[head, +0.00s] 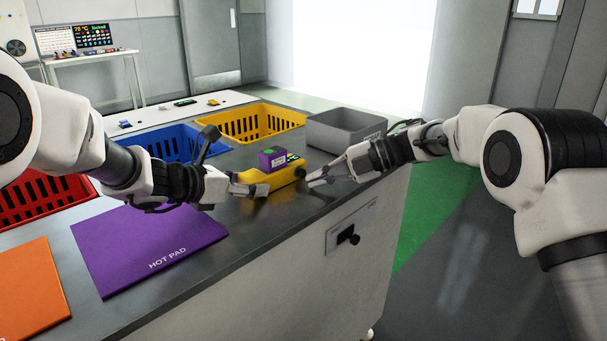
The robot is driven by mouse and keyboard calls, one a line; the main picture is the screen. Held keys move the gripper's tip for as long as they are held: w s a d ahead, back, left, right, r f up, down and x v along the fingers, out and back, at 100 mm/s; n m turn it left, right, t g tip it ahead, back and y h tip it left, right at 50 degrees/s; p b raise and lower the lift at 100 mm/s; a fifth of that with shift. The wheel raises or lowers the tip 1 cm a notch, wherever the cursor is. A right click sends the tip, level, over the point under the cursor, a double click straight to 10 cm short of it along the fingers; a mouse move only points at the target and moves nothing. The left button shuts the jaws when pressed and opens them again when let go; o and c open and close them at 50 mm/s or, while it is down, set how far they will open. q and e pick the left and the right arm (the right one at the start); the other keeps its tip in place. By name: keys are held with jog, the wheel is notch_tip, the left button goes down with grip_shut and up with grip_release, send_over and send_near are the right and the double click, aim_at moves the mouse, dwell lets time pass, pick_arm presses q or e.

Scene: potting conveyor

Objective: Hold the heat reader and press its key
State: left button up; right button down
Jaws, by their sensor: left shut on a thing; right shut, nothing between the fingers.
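The heat reader appears to be the yellow device (289,177) on the grey counter, in the middle of the head view. The key cannot be made out clearly.
A small purple box (270,160) with a green mark is right behind the reader. Blue (172,149), yellow (262,122) and red (38,198) crates and a grey bin (345,129) line the far side. A purple hot pad (150,245) and an orange pad (32,287) lie at left.

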aim_at(337, 198)
dwell(0.8)
jog(key=shift+w+a, duration=0.25)
jog(key=shift+w, duration=0.05)
jog(key=shift+w+a, duration=0.35)
dwell(0.6)
jog(key=shift+s+d, duration=0.6)
jog(key=shift+s, duration=0.05)
jog(key=shift+s+d, duration=1.7)
jog(key=shift+s, duration=0.2)
